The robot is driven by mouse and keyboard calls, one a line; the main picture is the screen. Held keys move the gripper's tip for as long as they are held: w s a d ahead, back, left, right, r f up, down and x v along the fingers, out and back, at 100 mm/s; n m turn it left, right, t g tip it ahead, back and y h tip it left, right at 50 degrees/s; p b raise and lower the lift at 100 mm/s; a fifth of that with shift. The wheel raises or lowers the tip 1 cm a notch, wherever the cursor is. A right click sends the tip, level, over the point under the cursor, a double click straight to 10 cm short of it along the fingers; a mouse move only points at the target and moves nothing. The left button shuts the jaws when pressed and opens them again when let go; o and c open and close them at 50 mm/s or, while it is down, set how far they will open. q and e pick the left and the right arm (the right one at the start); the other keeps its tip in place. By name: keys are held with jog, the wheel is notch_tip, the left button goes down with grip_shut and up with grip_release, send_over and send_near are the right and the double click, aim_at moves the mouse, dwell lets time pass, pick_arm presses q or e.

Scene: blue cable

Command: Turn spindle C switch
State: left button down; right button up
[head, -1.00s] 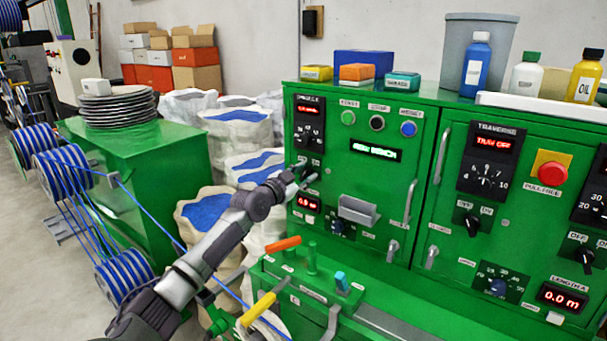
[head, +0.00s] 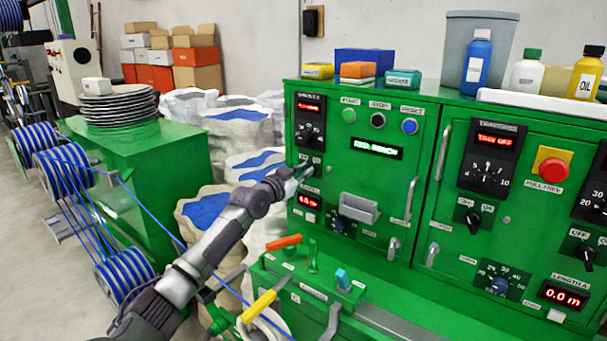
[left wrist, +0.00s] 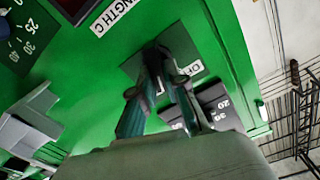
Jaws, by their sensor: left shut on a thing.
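The dark switch plate (left wrist: 187,42) with an OFF label sits on the green panel in the left wrist view. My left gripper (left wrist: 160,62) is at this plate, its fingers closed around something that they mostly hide. In the head view, my left gripper (head: 301,172) touches the cabinet front below the black dial (head: 309,134) under the spindle label. The switch knob is hidden by the fingers, so I cannot tell its position. My right gripper is not in view.
A red display (head: 309,197) and small knob (head: 337,226) lie just below the gripper. A grey tray (head: 358,208) juts out to the right.

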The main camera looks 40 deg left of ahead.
pick_arm(q)
jog(key=n, duration=0.9)
jog(key=shift+a+n+b, duration=0.3)
jog(key=shift+a+n, duration=0.1)
dwell(0.4)
jog(key=c, duration=1.3)
grip_release()
jog(key=shift+o, duration=0.5)
jog(key=shift+w, duration=0.1)
jog(key=shift+f, duration=0.1)
jog(key=s+d, duration=0.1)
jog(key=s, duration=1.1)
jog(key=shift+d, duration=0.15)
